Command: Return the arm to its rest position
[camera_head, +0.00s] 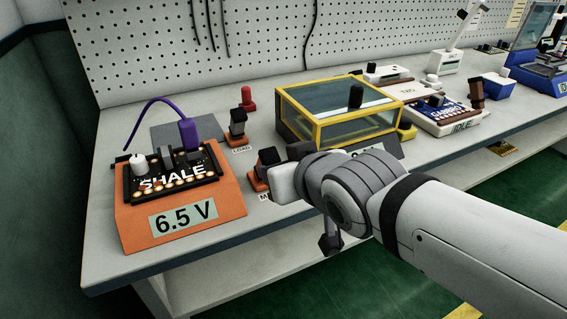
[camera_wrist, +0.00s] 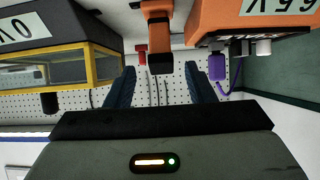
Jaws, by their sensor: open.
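My arm (camera_head: 470,240) reaches in from the right in the head view, with its wrist (camera_head: 345,188) over the bench's front edge. My gripper (camera_wrist: 160,90) shows in the wrist view as two dark blue fingers, spread apart with nothing between them in contact. In the head view I cannot clearly make out its fingertips. An orange-based switch with a dark knob (camera_wrist: 159,62) appears between and beyond the fingers in the wrist view; the wrist picture is upside down. In the head view, a similar orange-based switch (camera_head: 262,180) is partly hidden behind my wrist.
The orange station (camera_head: 180,221) reading 6.5 V holds a SHALE board (camera_head: 168,180) with a purple plug (camera_head: 189,134). A yellow-framed clear box (camera_head: 318,128) stands right of it. A second switch (camera_head: 238,124) and a red knob (camera_head: 248,98) stand behind. A pegboard (camera_head: 270,45) closes the back.

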